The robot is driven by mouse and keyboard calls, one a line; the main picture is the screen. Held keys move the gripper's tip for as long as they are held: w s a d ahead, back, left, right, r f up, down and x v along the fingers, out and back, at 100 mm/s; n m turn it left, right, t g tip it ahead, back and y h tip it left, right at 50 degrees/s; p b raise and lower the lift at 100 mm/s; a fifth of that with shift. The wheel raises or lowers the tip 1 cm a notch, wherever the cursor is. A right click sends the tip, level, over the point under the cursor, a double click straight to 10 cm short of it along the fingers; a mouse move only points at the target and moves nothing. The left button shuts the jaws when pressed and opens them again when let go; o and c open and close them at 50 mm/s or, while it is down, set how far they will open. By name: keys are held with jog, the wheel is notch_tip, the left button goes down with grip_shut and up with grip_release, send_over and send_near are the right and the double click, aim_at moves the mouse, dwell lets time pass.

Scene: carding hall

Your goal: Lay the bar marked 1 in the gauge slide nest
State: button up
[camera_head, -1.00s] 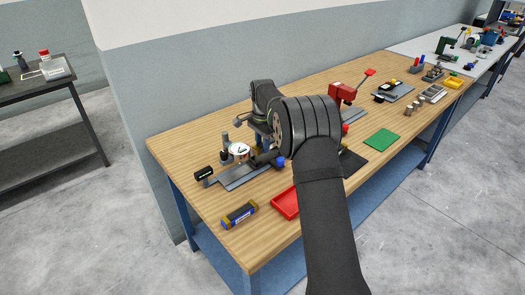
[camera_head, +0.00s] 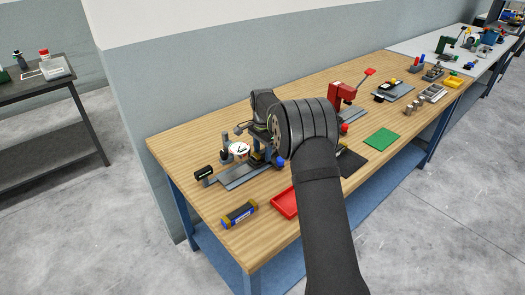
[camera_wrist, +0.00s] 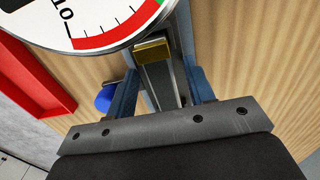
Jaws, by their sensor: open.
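The gauge slide (camera_head: 243,176) is a grey rail on the bench with a round white dial gauge (camera_head: 238,150) standing over it. My gripper (camera_wrist: 160,90) is open, its two blue fingers apart on either side of the slide's grey channel, below the dial in the wrist view. A brass-coloured block (camera_wrist: 151,49) sits between the dial and the fingers, in line with the channel. No mark 1 is readable, so I cannot tell whether this block is part of the bar or of the slide. In the head view my wrist hides much of the slide's right end.
A red tray (camera_head: 285,204) and a blue, black and yellow box (camera_head: 240,215) lie near the bench's front edge. A blue knob (camera_wrist: 106,98) is beside the left finger. A red press (camera_head: 340,96) stands behind, and a green mat (camera_head: 382,139) lies to the right.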

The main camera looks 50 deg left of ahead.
aim_at(262, 151)
notch_tip(262, 151, up, 12)
jog(key=shift+r, duration=0.15)
dwell(0.3)
notch_tip(262, 151, down, 12)
jog(key=shift+f, duration=0.15)
notch_tip(262, 151, up, 2)
jog(key=shift+r, duration=1.1)
